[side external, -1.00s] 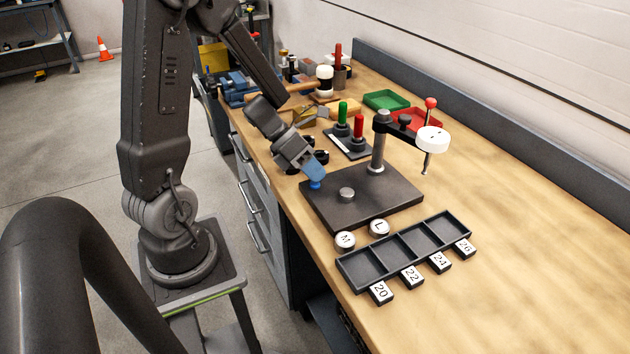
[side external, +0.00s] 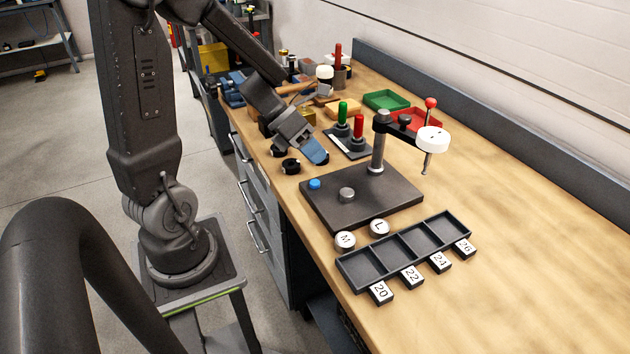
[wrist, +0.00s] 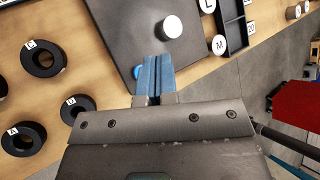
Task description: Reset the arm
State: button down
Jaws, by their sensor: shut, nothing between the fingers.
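My gripper (side external: 318,157) has blue fingers, shut with nothing between them. It hangs above the bench, beyond the back left edge of the dark base plate (side external: 393,200). In the wrist view the shut blue fingers (wrist: 157,73) point over the plate. A blue button (side external: 314,184) sits on the plate's left part, apart from the fingers. In the wrist view it is mostly hidden behind them. A silver knob (side external: 347,194) stands near it on the plate.
A post (side external: 379,145) with a white disc (side external: 432,140) rises from the plate. A four-slot tray (side external: 458,217) and discs M (side external: 344,240) and L (side external: 379,227) lie in front. Black rings (side external: 291,166) and red and green handles (side external: 343,112) stand close to my gripper. The bench's right side is clear.

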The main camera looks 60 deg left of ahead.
jog(key=shift+r, duration=1)
jog(key=shift+w, duration=0.1)
jog(key=w+r+n+t+y, duration=0.4)
jog(key=r+n+t+y, duration=0.5)
jog(key=n, duration=1.1)
jog(key=s+d+n+g+h, duration=0.2)
jog(key=s+d+n+g, duration=0.7)
jog(key=s+n, duration=0.5)
jog(key=d+n, duration=0.2)
jog(key=shift+s+d+r+n+g, duration=0.2)
jog(key=shift+d+n+g, duration=0.1)
